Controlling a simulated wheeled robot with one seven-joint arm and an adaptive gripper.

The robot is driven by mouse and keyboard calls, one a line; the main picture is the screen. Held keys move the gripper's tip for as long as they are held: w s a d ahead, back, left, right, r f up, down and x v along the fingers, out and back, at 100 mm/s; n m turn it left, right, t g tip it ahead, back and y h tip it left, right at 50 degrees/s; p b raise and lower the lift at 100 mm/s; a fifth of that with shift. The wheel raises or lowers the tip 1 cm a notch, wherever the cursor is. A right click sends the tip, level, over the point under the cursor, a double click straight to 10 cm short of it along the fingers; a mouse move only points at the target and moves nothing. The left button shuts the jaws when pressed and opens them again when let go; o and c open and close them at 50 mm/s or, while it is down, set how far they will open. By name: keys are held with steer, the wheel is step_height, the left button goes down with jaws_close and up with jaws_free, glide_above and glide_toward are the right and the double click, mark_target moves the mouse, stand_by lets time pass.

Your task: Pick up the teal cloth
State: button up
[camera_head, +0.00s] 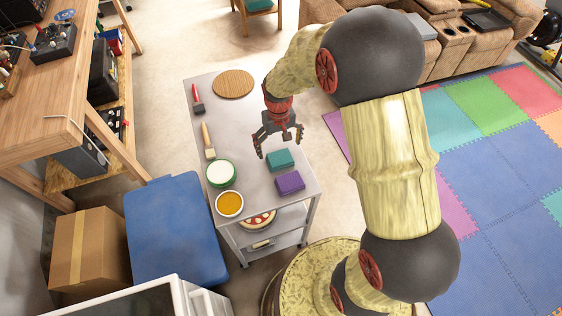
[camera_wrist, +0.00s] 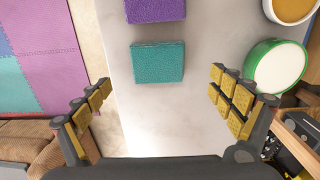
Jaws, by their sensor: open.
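The teal cloth (camera_head: 280,159) is a folded block lying on the metal cart top, near its right edge. It also shows in the wrist view (camera_wrist: 157,62), ahead of the fingers and between their lines. A purple cloth (camera_head: 290,182) of like shape lies just in front of it and also shows in the wrist view (camera_wrist: 155,10).
The cart top (camera_head: 240,122) also holds a round wooden board (camera_head: 233,84), a red-handled tool (camera_head: 197,98), a brush (camera_head: 208,141), a green-rimmed white container (camera_head: 221,174) and a bowl of orange contents (camera_head: 230,204). A blue-topped object (camera_head: 175,230) stands left of the cart.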

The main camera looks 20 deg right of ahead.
mark_target(280, 158)
step_height(280, 158, down, 7)
steer(key=shift+d+f+b, duration=0.15)
steer(key=shift+b, duration=1)
steer(key=shift+c, duration=0.4)
steer(key=c, duration=1.1)
steer(key=shift+c, duration=0.6)
